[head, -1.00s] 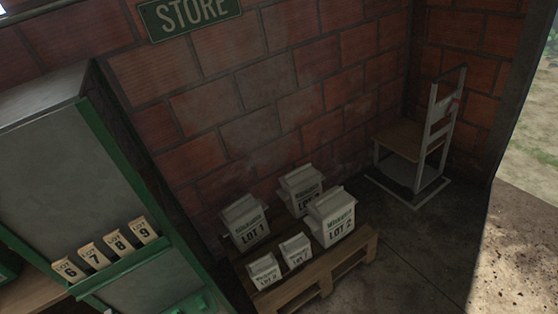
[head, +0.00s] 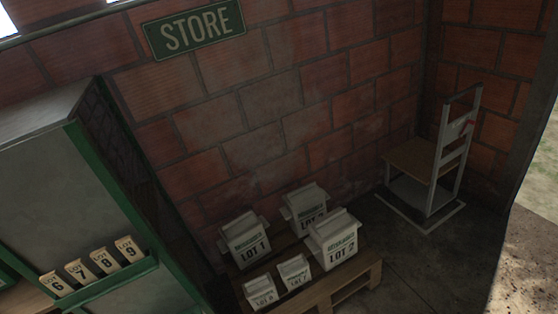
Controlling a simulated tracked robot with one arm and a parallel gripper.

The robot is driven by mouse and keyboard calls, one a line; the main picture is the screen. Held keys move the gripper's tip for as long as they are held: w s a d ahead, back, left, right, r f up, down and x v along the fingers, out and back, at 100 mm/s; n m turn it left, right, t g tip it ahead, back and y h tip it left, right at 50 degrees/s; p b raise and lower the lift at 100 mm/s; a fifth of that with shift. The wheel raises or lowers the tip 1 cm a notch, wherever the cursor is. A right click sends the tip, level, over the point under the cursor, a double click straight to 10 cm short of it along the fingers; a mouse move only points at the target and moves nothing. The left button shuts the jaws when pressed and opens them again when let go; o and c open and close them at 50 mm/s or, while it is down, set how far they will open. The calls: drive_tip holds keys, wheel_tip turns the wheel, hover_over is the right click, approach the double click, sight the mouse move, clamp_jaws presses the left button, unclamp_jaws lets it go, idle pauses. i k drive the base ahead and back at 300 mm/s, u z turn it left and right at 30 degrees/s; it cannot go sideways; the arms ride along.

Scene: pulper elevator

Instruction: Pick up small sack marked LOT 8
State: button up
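Two small pale sacks stand at the front of a wooden pallet (head: 361,287). The front-left small sack (head: 260,292) has a LOT label whose number I cannot read for sure. The other small sack (head: 295,272), just right of it, seems to read LOT 7. Behind them are larger sacks: LOT 1 (head: 245,240), LOT 2 (head: 336,240) and a partly hidden one (head: 305,207). A tag marked LOT 8 (head: 105,261) stands in a row of tags on the green-edged cabinet at left. My gripper is not in view.
The cabinet (head: 60,190) fills the left side. A brick wall with a STORE sign (head: 197,30) rises behind the pallet. A platform scale (head: 425,180) stands in the right corner. Bare concrete floor (head: 440,265) lies right of the pallet, beside an opening to outdoors.

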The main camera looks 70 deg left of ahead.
sight(260, 291)
drive_tip(key=u, duration=0.05)
drive_tip(key=i, duration=2.85)
drive_tip(key=u, duration=4.5)
drive_tip(key=i, duration=1.05)
drive_tip(key=u, duration=0.05)
